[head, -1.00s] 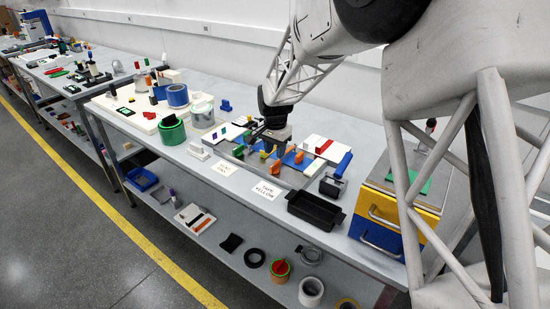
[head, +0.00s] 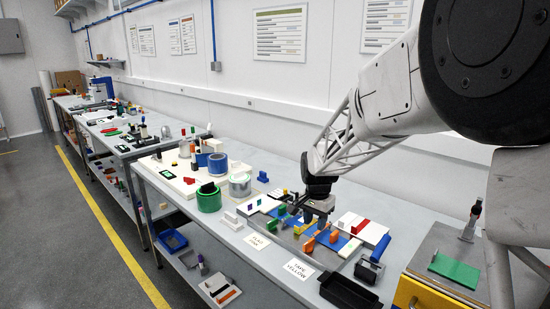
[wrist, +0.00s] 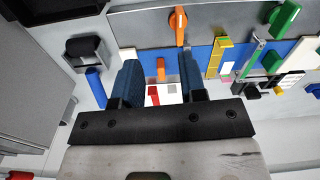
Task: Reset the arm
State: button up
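My gripper (head: 320,212) hangs down from my arm over the grey board (head: 285,239) on the bench in the head view. In the wrist view my gripper (wrist: 160,82) has its two blue-padded fingers apart, with a clear gap between them. An orange handle (wrist: 161,69) shows in that gap, beyond the fingers; neither finger appears to touch it. The fingertips' height above the board is hard to judge.
The board carries a blue strip with orange, green and yellow pieces. Tape rolls, including a green one (head: 209,198), stand left. A drawer box (head: 445,272) with a green top pad is at far right.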

jog(key=s+d+r+n, duration=0.1)
jog(key=s+r+n, duration=0.1)
jog(key=s, duration=1.1)
jog(key=s+d+r+n+t, duration=0.1)
jog(key=s+d+r+n, duration=0.1)
jog(key=s, duration=1.1)
jog(key=s+d+r+n+t, duration=0.1)
jog(key=s+r+n, duration=0.2)
jog(key=s, duration=1)
notch_tip(320, 180, up, 3)
jog(key=shift+s+d+f+n, duration=0.1)
jog(key=shift+s+d+n, duration=0.25)
jog(key=shift+d+n, duration=0.05)
